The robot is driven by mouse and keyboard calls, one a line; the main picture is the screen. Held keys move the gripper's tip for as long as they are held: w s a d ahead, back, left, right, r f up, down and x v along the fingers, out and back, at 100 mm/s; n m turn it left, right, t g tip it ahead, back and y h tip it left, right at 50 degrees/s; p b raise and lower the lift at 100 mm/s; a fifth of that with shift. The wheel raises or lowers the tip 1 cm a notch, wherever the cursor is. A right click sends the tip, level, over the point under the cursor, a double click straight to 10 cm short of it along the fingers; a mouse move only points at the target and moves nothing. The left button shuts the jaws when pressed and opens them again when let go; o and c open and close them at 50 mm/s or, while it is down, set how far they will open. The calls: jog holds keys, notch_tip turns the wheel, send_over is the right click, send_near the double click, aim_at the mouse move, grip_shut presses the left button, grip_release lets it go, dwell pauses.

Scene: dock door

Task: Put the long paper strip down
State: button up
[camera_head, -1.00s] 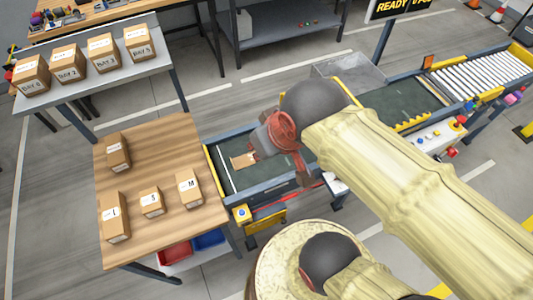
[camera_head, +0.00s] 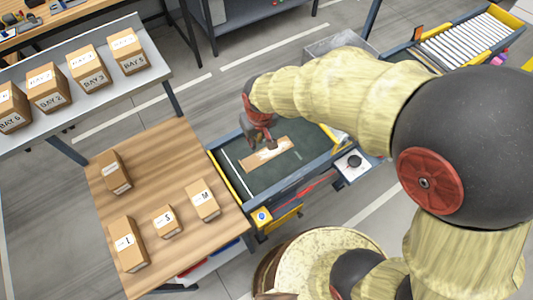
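A long brown paper strip (camera_head: 284,145) with pale marks shows over the dark belt (camera_head: 240,180) at the near end of the conveyor. It runs at a slant from lower left to upper right. My gripper (camera_head: 262,143) points down at the middle of the strip, and its fingertips overlap it in the picture. The fingers are small and dark here, so I cannot tell whether they are closed on the strip. I also cannot tell whether the strip touches the belt or is held just above it.
A wooden table (camera_head: 160,178) left of the conveyor holds several boxes, including L (camera_head: 128,243), S (camera_head: 167,221) and M (camera_head: 202,199). A grey shelf (camera_head: 150,82) behind holds bay-labelled boxes. The conveyor has raised side rails. Bare belt lies around the strip.

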jog(key=n, duration=0.1)
send_over(242, 165)
jog(key=s, duration=0.1)
jog(key=shift+g, duration=0.4)
jog(key=f, duration=1.1)
jog(key=shift+s+d+f+b, duration=0.15)
jog(key=shift+d+f+b, duration=0.05)
jog(key=shift+b, duration=0.1)
jog(key=shift+w+a+f+b, duration=0.15)
jog(key=shift+f+b, duration=0.1)
jog(key=shift+f, duration=0.65)
jog(key=shift+w+d+f+b, duration=0.1)
jog(key=shift+w+f+b, duration=0.15)
jog(key=shift+f, duration=0.6)
jog(key=shift+w+a+f+b, duration=0.1)
jog(key=shift+f+b, duration=0.15)
jog(key=shift+f, duration=0.65)
grip_shut()
jog(key=shift+r, duration=0.1)
